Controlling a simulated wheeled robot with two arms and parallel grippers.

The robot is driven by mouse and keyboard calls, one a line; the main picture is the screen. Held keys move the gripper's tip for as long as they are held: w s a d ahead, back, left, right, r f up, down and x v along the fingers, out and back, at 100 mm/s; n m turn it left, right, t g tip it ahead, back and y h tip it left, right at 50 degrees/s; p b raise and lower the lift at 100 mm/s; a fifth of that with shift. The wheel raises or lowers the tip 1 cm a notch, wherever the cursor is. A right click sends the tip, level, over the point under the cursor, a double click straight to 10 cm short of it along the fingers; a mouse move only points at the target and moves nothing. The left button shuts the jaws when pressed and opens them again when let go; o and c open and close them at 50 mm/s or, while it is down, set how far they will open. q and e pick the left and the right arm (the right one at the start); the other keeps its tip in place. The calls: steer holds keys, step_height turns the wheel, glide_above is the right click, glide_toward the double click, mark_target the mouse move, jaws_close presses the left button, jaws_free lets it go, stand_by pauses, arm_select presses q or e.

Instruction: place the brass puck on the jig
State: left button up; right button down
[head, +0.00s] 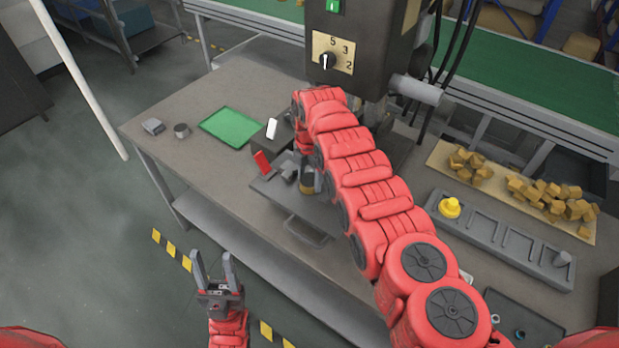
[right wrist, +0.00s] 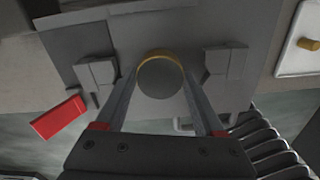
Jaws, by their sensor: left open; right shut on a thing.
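The brass puck (right wrist: 160,76) is between the fingertips of my right gripper (right wrist: 158,85), with a grey face and a brass rim showing. The jig (right wrist: 222,66) shows behind it as a grey plate with raised grey blocks to either side of the puck. In the head view the jig blocks (head: 289,169) sit at the table's front edge, partly hidden by my right arm. A brass-coloured bit (head: 309,189) shows beside them. I cannot tell whether the puck touches the jig. My left gripper (head: 213,264) is open and empty, over the floor in front of the table.
A red flag-like piece (head: 262,160) stands by the jig. A green mat (head: 230,127) and small metal parts lie at the table's left. A grey slotted tray (head: 505,240) with a yellow piece (head: 449,207) and brown blocks (head: 560,198) are at right. A machine head (head: 357,40) overhangs the table.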

mark_target(309, 180)
jaws_free()
steer(key=shift+r+p, duration=0.25)
steer(key=shift+p, duration=0.05)
steer(key=shift+w+r, duration=0.1)
steer(key=shift+r, duration=0.15)
step_height(309, 180, up, 11)
steer(key=b, duration=0.2)
steer(key=shift+b, duration=0.35)
steer(key=shift+r, duration=0.1)
